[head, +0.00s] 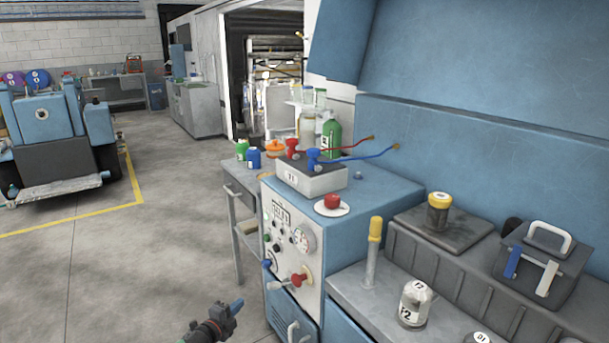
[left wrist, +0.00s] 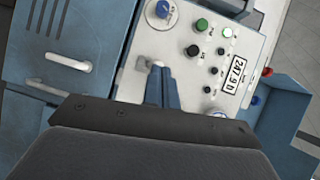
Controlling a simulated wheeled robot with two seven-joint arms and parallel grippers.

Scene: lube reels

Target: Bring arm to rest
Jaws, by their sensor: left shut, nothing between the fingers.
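My left gripper (head: 233,308) is low in the head view, over the floor to the left of the blue cabinet (head: 384,190). Its fingers are shut with nothing between them. In the left wrist view the shut fingertips (left wrist: 158,75) show in front of the cabinet's control panel (left wrist: 178,60), apart from it as far as I can tell. My right gripper is in neither view.
The control panel (head: 283,228) carries several knobs, a gauge and a red-handled valve. On the cabinet stand a grey box with red and blue levers (head: 312,180) and a red button (head: 332,201). Bottles and a dark caddy (head: 541,260) stand at right. The floor (head: 130,265) at left is clear.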

